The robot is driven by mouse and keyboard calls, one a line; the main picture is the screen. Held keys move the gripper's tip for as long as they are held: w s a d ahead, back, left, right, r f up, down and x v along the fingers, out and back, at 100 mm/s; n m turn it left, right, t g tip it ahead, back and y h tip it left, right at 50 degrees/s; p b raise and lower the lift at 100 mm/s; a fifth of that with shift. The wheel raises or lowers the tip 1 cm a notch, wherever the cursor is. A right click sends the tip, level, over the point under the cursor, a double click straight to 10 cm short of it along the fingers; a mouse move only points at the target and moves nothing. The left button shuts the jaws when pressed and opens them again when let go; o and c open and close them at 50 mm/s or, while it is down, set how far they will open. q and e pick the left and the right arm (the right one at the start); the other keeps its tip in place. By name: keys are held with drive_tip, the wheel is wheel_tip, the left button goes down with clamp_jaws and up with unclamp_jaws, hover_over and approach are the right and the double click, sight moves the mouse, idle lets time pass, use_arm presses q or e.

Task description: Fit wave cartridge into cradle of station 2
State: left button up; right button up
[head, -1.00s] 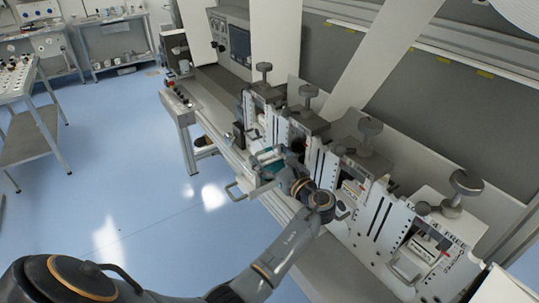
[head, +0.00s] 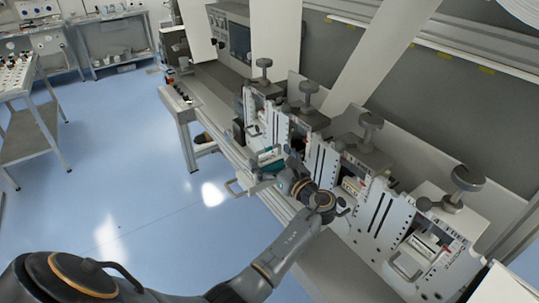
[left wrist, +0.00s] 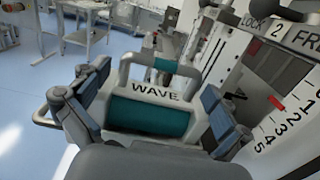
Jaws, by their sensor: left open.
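The wave cartridge (left wrist: 150,112) has a grey frame marked WAVE, a teal roller and a top handle with a teal grip. In the left wrist view it is upright between the fingers of my left gripper (left wrist: 146,118). The gripper is open, with one finger on each side of it. In the head view the cartridge's teal part (head: 266,161) shows in front of the stations, just past my left gripper (head: 286,170). The station 2 plate (left wrist: 276,105), marked LOCK 2 FREE, is on the right. I cannot tell whether the cartridge sits in the cradle. My right gripper is out of view.
Several stations with grey knobs (head: 468,178) line the machine on the right. A metal handle (head: 237,188) sticks out near the cartridge. A side table (head: 30,150) stands at the far left, with blue floor (head: 120,190) clear between.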

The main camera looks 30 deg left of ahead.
use_arm(q)
drive_tip(key=v, duration=0.7)
drive_tip(key=shift+d+r, duration=0.15)
